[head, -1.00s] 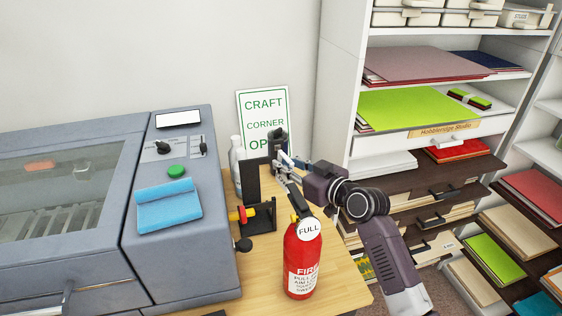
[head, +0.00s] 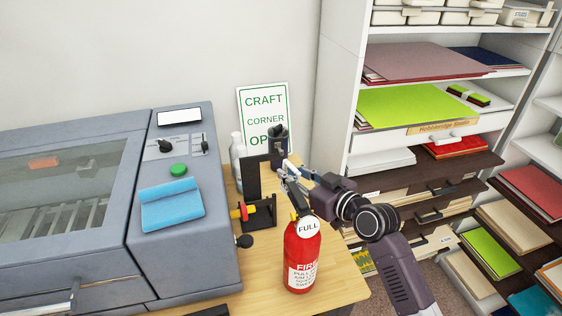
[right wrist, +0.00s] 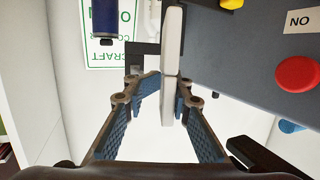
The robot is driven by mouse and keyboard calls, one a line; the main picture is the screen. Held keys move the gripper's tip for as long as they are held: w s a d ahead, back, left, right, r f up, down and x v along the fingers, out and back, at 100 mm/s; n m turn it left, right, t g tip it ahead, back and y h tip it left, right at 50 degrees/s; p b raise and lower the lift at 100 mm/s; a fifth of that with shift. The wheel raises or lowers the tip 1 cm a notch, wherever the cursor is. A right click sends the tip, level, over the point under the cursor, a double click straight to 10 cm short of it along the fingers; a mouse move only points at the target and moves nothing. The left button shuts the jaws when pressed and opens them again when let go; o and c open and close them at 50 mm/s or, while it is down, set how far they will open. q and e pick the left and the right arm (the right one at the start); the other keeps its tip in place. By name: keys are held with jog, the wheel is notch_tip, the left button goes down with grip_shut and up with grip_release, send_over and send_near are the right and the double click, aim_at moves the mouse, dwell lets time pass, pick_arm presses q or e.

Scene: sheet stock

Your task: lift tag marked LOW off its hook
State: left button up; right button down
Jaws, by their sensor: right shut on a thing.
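My right gripper (head: 283,170) reaches in from the right over the wooden bench, beside a black stand (head: 252,178). In the right wrist view its fingers (right wrist: 160,93) are closed around a thin white piece (right wrist: 172,50), seen edge-on, which looks like a tag. Its lettering is turned away, so I cannot read LOW on it. The hook, and whether the piece still touches it, cannot be made out. A separate round white tag marked FULL (head: 308,228) hangs on the red fire extinguisher (head: 302,258) in front. My left gripper is not in view.
A grey machine (head: 185,240) with a blue cloth (head: 171,205) stands on the left. A white bottle (head: 237,152) and a CRAFT CORNER sign (head: 265,112) stand behind the stand. Shelves of coloured sheets rise at right. Bare bench (head: 255,290) lies beside the extinguisher.

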jog(key=s, duration=0.2)
jog(key=s+d+p, duration=0.1)
jog(key=s, duration=0.1)
jog(key=s+d+p, duration=0.1)
jog(key=s, duration=0.2)
jog(key=shift+s+d+r, duration=0.1)
jog(key=shift+d, duration=0.05)
